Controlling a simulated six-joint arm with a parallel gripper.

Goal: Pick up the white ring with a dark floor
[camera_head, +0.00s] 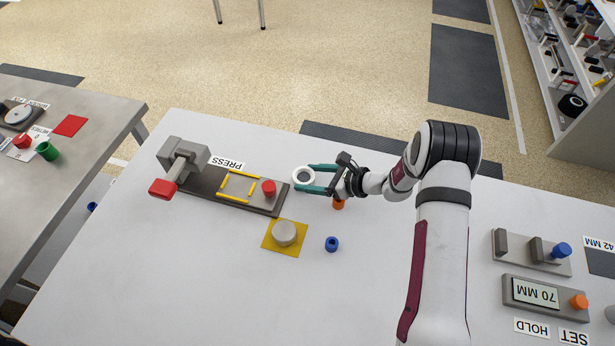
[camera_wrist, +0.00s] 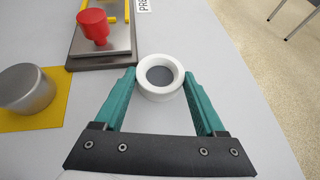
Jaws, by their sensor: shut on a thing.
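The white ring with a dark floor (camera_head: 304,177) is at the tips of my gripper (camera_head: 317,180) in the head view, near the right end of the press base. In the wrist view the ring (camera_wrist: 160,77) sits between the two teal fingertips of my gripper (camera_wrist: 160,88), one finger on each side. My gripper is shut on the ring. The ring's opening faces up and its dark grey floor shows inside. I cannot tell whether it touches the table or is a little above it.
The press (camera_head: 185,155) with a red knob (camera_head: 268,188) stands left of the ring. A grey cylinder (camera_head: 284,233) is on a yellow square (camera_head: 268,246). A blue ring (camera_head: 332,244) and an orange piece (camera_head: 338,204) are nearby. The table front is clear.

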